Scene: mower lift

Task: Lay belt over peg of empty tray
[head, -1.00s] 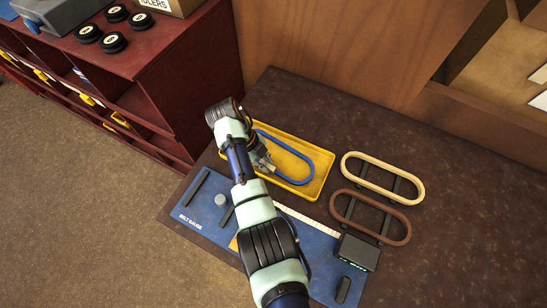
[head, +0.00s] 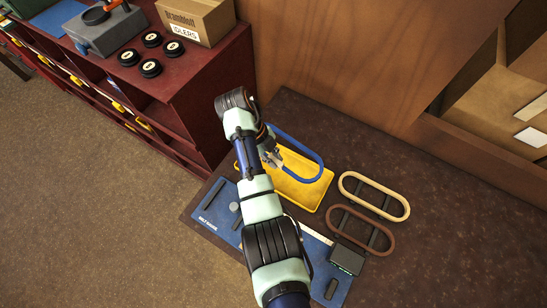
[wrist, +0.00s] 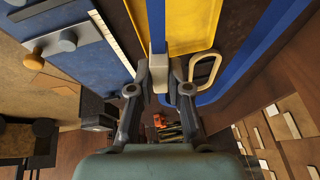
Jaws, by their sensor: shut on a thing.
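My gripper (head: 272,157) is shut on the blue belt (head: 305,145), a long loop held above the yellow tray (head: 296,199). In the wrist view the belt (wrist: 156,20) runs up from between the fingertips (wrist: 160,82), and its other run (wrist: 258,45) shows at the right. No belt lies on the visible part of the tray floor; my arm hides the tray's left part. I cannot make out which tray and peg the task means. A row of compartments with yellow parts (head: 117,107) lines the front of the red cabinet at the left.
A cream belt (head: 405,207) and a brown belt (head: 391,240) lie on dark racks right of the tray. Black idlers (head: 150,68) and a cardboard box (head: 198,20) stand on the red cabinet (head: 215,75).

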